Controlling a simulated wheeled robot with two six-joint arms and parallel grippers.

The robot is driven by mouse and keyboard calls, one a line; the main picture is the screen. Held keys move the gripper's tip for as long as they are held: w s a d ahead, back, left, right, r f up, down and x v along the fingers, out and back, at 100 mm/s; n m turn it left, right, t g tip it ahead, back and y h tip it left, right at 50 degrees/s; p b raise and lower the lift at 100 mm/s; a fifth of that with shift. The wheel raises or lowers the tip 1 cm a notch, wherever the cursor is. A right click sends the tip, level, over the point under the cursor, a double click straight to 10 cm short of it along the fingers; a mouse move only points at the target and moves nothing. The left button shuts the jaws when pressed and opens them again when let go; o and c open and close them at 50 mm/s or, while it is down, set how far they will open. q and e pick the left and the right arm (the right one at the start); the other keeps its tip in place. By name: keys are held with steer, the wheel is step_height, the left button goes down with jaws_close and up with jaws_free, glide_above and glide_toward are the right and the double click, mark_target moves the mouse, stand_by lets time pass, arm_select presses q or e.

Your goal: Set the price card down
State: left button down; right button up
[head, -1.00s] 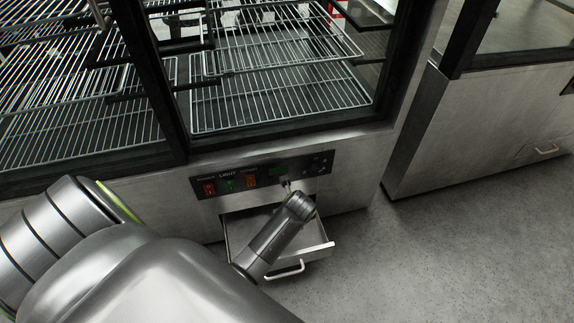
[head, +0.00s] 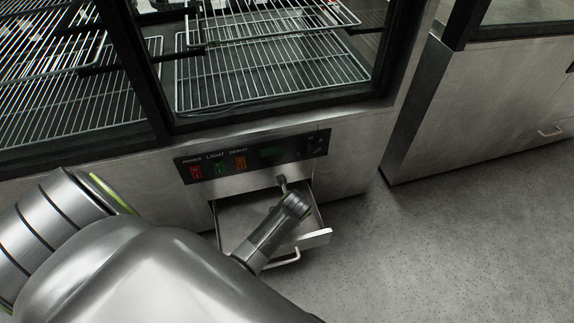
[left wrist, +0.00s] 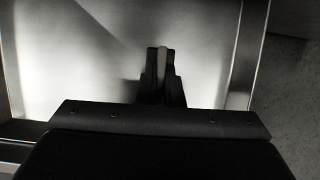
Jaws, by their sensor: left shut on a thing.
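My left gripper (head: 283,184) is over the open drawer (head: 240,218), just below the control panel in the head view. In the left wrist view its two dark fingers (left wrist: 161,68) are shut on a thin, pale, edge-on strip that appears to be the price card (left wrist: 162,62). The card's face does not show, and I cannot make the card out in the head view. The pale drawer floor (left wrist: 85,55) lies beyond the fingertips, with a drawer wall at each side. I cannot tell whether the card touches the floor. My right gripper is not in view.
The drawer's front handle (head: 285,259) faces the open floor (head: 440,240). A control panel (head: 252,157) with lit switches sits above the drawer. The glass cabinet with wire racks (head: 270,75) is above that. Another steel cabinet (head: 480,110) stands at the right.

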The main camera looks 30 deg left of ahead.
arm_select(q)
steer(key=shift+f, duration=0.1)
steer(key=c, duration=1.6)
jaws_free()
steer(key=shift+o, duration=0.2)
